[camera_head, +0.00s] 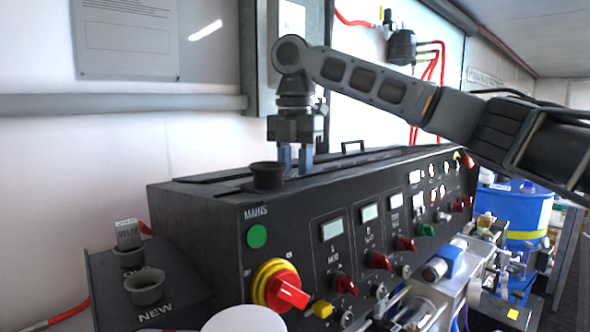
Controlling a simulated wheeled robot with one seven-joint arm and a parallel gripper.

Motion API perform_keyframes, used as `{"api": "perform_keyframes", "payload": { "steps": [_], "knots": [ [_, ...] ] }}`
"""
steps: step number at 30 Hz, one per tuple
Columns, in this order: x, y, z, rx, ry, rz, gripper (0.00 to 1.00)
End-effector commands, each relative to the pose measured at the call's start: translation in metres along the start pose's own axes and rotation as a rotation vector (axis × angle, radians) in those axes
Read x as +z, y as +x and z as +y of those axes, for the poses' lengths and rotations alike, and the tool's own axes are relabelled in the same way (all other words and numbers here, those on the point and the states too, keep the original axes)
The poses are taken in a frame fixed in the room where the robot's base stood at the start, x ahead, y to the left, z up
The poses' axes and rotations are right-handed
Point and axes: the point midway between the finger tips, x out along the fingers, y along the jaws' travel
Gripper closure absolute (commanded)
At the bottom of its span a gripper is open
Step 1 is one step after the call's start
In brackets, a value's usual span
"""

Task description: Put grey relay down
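A small grey relay (128,234) with lettering on its top stands upright in the rear black cup (130,257) on a low dark box (105,275) at the left. The front cup (145,287), beside the word NEW, looks empty. My gripper (296,158) points down over the top of the black console (190,205), well to the right of the relay. Its two bluish fingers stand apart with a gap between them, and I see nothing held. A black round socket (268,176) on the console top is just left of and in front of the fingers; its inside looks empty.
The console front carries a green button (257,236), a red and yellow mains switch (280,287), and several knobs and displays. A grey wall cabinet (262,60) is behind my gripper. A blue drum (515,210) and pipework stand at the right.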

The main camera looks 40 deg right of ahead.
Motion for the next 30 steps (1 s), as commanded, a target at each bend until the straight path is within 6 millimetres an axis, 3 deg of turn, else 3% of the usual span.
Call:
{"api": "perform_keyframes", "payload": {
  "steps": [15,16,23,30],
  "knots": [
    [0.0001,0.0088,-0.0001,0.001,0.0,0.0,0.98],
    [0.0002,0.0085,-0.0002,0.001,0.0,-0.001,0.64],
    [0.0002,0.0084,-0.0002,0.001,0.0,-0.001,0.42],
    [0.0002,0.008,-0.0002,0.001,0.0,-0.001,0.41]
  ]
}}
